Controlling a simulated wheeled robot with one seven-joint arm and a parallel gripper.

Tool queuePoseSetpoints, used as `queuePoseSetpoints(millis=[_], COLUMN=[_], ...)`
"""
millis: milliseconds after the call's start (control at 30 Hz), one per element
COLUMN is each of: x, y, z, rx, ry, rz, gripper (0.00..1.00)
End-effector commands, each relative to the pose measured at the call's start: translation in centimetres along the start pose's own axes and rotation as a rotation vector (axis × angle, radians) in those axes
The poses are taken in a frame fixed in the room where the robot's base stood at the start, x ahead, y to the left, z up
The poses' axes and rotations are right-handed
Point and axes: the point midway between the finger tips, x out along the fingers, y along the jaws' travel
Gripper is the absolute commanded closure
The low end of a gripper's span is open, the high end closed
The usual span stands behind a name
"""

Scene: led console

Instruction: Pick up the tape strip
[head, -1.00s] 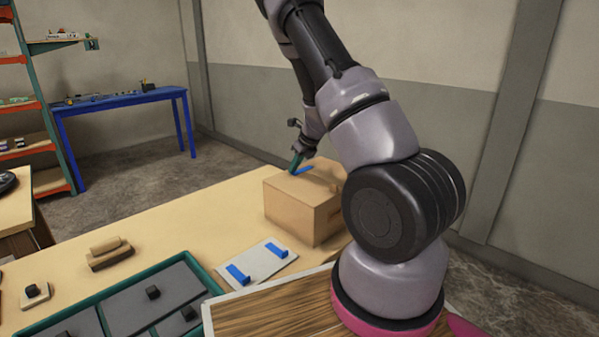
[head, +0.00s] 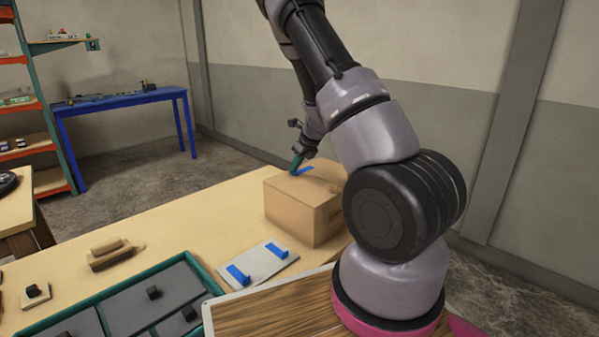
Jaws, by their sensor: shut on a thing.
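The exact contact is small and partly hidden by the fingers. I cannot tell whether the strip still touches the box. Two more blue strips lie on a pale plate (head: 262,264): one at its left end (head: 238,274) and one at its right end (head: 276,250).
The cardboard box (head: 300,212) stands on the light wooden table (head: 190,222), partly behind my arm. A green-rimmed tray (head: 205,272) with dark panels is at the front left. A wooden block with a handle (head: 112,253) lies farther left. Bare tabletop lies left of the box.

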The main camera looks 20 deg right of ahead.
Motion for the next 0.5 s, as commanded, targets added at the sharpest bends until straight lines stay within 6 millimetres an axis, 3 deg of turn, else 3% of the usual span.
queuePoseSetpoints(millis=[233, 500], x=[-1.0, -5.6], y=[0.0, 0.0], z=[0.7, 3.3], rx=[-0.001, -0.002], ry=[-0.004, -0.005], rz=[0.000, 0.000], gripper=[1.00, 1.00])
